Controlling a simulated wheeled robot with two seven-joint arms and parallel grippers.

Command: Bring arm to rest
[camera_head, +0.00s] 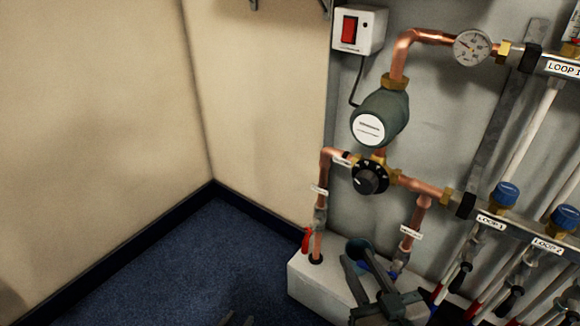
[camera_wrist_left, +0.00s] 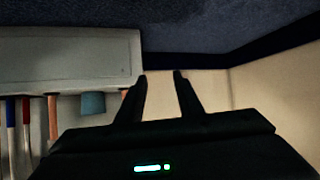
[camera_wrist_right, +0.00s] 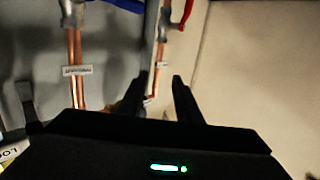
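My right gripper (camera_head: 362,262) is low in the head view, in front of the lower pipes and above the white plinth. In the right wrist view its two fingers (camera_wrist_right: 160,78) stand apart with nothing between them. Copper pipes show behind them. My left gripper (camera_head: 240,319) shows only as dark fingertips at the bottom edge of the head view, over the blue carpet. In the left wrist view its fingers (camera_wrist_left: 160,75) are apart and empty, in front of the beige wall. Most of the left arm is out of view.
The copper manifold on the grey panel has a green pump (camera_head: 385,108), black knob (camera_head: 370,178), gauge (camera_head: 472,46) and red-handled valve (camera_head: 307,239). Carpet (camera_head: 190,265) lies clear at left.

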